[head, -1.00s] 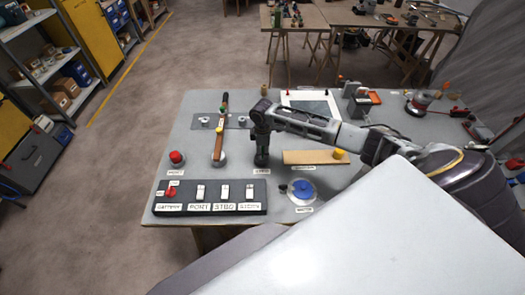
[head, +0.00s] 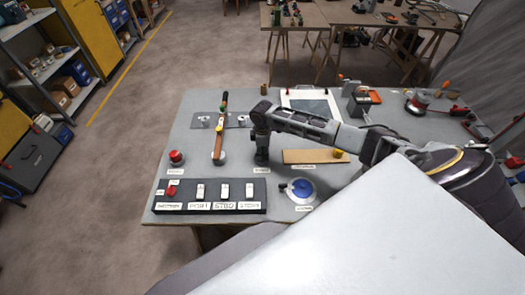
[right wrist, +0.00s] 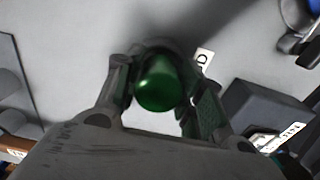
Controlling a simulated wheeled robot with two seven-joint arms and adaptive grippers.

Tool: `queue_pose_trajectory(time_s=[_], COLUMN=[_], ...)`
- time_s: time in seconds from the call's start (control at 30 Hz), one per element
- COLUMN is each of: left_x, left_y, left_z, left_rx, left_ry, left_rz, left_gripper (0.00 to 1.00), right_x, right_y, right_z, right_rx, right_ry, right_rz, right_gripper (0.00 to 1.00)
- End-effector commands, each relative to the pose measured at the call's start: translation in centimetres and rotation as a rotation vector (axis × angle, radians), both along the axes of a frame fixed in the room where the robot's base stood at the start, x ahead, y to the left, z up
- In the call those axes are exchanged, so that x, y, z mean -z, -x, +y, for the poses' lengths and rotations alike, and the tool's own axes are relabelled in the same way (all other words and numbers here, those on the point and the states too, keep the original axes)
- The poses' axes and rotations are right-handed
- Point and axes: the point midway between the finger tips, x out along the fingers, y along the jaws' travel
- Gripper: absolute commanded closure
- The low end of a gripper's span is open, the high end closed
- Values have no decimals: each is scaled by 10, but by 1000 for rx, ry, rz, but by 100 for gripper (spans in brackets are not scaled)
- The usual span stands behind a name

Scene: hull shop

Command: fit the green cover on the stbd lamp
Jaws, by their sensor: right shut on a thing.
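My right gripper (head: 262,157) points down over the bench, right of the wooden bar, and is shut. In the right wrist view the green cover (right wrist: 160,84) sits between both fingers of my right gripper (right wrist: 158,92), its rounded end visible. The cover is hidden by the gripper in the head view. A grey plate (head: 185,124) at the bench's back left carries two small pale round fittings, one at left (head: 205,121) and one at right (head: 242,120). I cannot read which is the stbd lamp. My left gripper is not in view.
In front are a switch box (head: 240,208) with a red knob and several white switches, a red button (head: 176,157) and a blue round part (head: 302,188). A flat wooden strip (head: 305,157) lies right of the gripper.

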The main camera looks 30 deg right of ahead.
Motion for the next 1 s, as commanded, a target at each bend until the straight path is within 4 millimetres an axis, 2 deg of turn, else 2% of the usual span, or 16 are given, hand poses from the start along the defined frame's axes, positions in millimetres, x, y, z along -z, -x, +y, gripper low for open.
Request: queue_pose_trajectory(time_s=[1.0], left_x=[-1], left_y=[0], left_z=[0], left_rx=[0], left_ry=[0], left_rz=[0], left_gripper=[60], right_x=[7], right_y=[0], right_z=[1], right_rx=[0], right_ry=[-1], right_rz=[0], right_gripper=[78])
